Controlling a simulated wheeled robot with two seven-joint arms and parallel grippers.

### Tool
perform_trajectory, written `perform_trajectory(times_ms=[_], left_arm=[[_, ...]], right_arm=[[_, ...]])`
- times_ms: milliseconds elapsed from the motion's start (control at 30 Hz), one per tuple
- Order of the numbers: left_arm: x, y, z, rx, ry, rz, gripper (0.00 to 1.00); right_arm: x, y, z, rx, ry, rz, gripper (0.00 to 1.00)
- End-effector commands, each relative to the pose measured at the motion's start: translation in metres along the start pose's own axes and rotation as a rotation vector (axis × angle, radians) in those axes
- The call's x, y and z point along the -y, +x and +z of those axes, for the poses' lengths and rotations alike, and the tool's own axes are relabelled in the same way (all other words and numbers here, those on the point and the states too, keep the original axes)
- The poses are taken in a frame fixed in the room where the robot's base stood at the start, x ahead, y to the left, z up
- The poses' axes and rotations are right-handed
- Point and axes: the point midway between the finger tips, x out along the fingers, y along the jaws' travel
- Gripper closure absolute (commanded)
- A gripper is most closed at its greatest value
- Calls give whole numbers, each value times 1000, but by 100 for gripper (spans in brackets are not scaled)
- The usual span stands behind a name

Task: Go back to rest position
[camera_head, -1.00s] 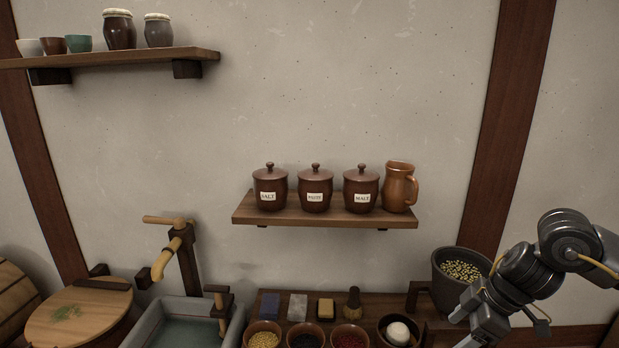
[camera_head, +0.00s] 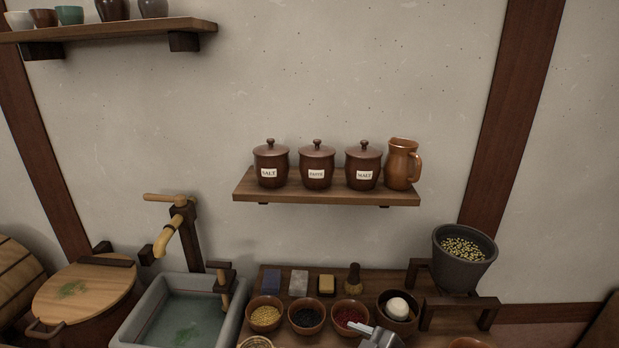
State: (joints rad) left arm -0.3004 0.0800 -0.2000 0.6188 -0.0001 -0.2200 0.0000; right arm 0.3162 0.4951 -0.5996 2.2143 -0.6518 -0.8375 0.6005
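My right gripper (camera_head: 378,337) shows only in part at the bottom edge, in front of the bowls on the counter. Its fingers are too small and cut off to tell whether they are open or shut. My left gripper is out of view. Three lidded brown jars stand on the middle shelf (camera_head: 330,198): the salt jar (camera_head: 270,162), a middle jar (camera_head: 317,164) and a right jar (camera_head: 363,164). An orange-brown jug (camera_head: 401,166) stands at the shelf's right end.
Bowls of yellow grain (camera_head: 264,316), dark grain (camera_head: 307,318) and red grain (camera_head: 350,317) stand on the counter beside a bowl with a white ball (camera_head: 397,308). A grey pot of grain (camera_head: 463,262) sits on a stand. A water basin (camera_head: 140,318) is at left.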

Motion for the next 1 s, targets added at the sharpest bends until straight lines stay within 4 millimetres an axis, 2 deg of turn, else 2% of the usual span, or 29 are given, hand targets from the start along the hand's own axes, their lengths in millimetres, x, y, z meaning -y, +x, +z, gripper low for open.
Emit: perform_trajectory(times_ms=[33,167,300,400,600,767,1000], left_arm=[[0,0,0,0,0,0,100],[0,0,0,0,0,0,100],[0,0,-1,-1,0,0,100],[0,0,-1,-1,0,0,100],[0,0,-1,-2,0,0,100],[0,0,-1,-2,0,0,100],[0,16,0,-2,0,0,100]], right_arm=[[9,-6,13,31,78,48,30],[20,-34,62,182,262,177,30],[42,-74,122,388,440,251,30],[61,-104,156,519,538,270,30],[101,-156,203,727,683,270,30],[132,-195,227,866,781,253,30],[150,-143,298,892,780,236,30]])
